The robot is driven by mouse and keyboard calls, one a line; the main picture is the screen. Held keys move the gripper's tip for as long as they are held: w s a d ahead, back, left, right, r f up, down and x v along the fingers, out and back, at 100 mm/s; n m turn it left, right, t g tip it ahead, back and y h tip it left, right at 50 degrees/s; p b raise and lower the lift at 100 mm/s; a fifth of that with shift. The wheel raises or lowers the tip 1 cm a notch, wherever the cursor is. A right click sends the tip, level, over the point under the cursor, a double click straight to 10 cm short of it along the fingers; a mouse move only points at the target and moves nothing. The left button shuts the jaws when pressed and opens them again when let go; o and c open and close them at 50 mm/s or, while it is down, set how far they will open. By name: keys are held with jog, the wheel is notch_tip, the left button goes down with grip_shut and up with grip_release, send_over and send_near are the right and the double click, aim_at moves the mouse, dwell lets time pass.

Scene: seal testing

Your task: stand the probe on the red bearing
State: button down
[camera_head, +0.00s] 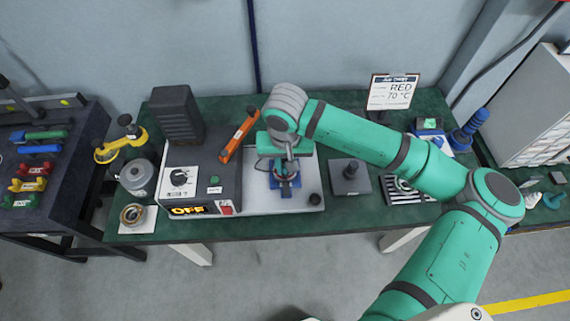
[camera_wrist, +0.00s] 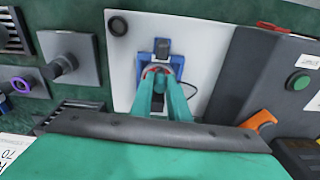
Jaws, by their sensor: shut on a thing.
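My gripper (camera_wrist: 163,82) is shut on the probe, which is mostly hidden between the fingers. A thin dark cable (camera_wrist: 189,86) loops from beside the fingers towards the dark control box. The red bearing (camera_wrist: 148,72) shows only as red arcs around the fingertips, at the blue fixture (camera_wrist: 144,56) on the white plate. In the head view my gripper (camera_head: 286,170) is low over the same blue fixture (camera_head: 285,194), and its fingers cover the bearing. Whether the probe touches the bearing cannot be told.
The control box (camera_head: 203,178) with a dial, green button and OFF display stands left of the fixture. An orange tool (camera_head: 238,135) lies on it. A dark post on a grey plate (camera_head: 350,172) stands to the right. A sign (camera_head: 392,92) reads RED 70 °C.

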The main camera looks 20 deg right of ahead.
jog(key=shift+f, duration=0.5)
jog(key=c, duration=1.6)
grip_release()
jog(key=shift+r, duration=3.55)
jog(key=shift+a, duration=0.1)
